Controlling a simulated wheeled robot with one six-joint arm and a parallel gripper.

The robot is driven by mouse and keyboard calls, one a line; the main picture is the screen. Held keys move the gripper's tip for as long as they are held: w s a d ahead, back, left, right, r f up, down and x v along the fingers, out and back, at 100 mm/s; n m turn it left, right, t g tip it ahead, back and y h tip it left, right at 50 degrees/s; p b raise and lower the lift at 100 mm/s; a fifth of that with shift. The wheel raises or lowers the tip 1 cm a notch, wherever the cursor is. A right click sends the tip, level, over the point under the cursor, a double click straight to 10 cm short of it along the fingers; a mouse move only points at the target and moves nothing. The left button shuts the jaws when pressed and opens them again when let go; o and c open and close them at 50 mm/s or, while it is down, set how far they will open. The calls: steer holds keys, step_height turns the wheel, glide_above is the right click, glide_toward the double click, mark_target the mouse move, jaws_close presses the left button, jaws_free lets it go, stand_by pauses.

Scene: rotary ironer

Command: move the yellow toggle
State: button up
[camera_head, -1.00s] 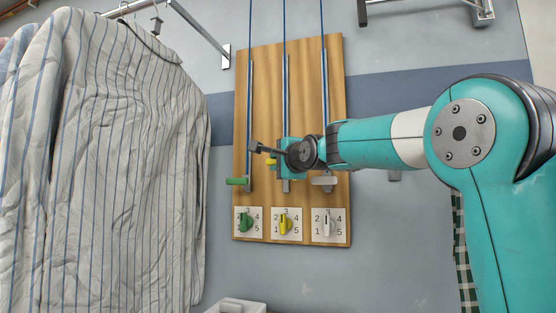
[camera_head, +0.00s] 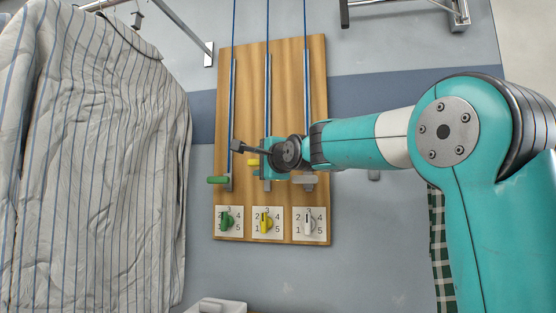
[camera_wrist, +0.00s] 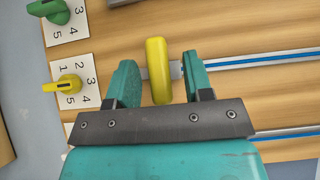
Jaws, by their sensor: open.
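The yellow toggle (camera_wrist: 158,70) is a rounded yellow handle on the middle rail of the wooden board. In the wrist view it stands between the two teal fingers of my gripper (camera_wrist: 160,62), with a gap on each side. My gripper is open. In the head view my gripper (camera_head: 265,160) is at the middle rail, and only a small part of the yellow toggle (camera_head: 252,162) shows beside it. Below, a yellow dial knob (camera_head: 264,222) sits on a white numbered plate; it also shows at left in the wrist view (camera_wrist: 66,85).
The wooden board (camera_head: 287,75) also carries a green handle (camera_head: 217,180) to the left and a pale handle (camera_head: 303,179) to the right. Green (camera_head: 227,221) and white (camera_head: 309,223) dial knobs are below. Striped cloth (camera_head: 95,170) hangs at left.

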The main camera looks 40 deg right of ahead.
steer(key=s+a+b, duration=0.2)
steer(key=s+b, duration=1)
steer(key=s, duration=0.4)
steer(key=shift+s, duration=0.2)
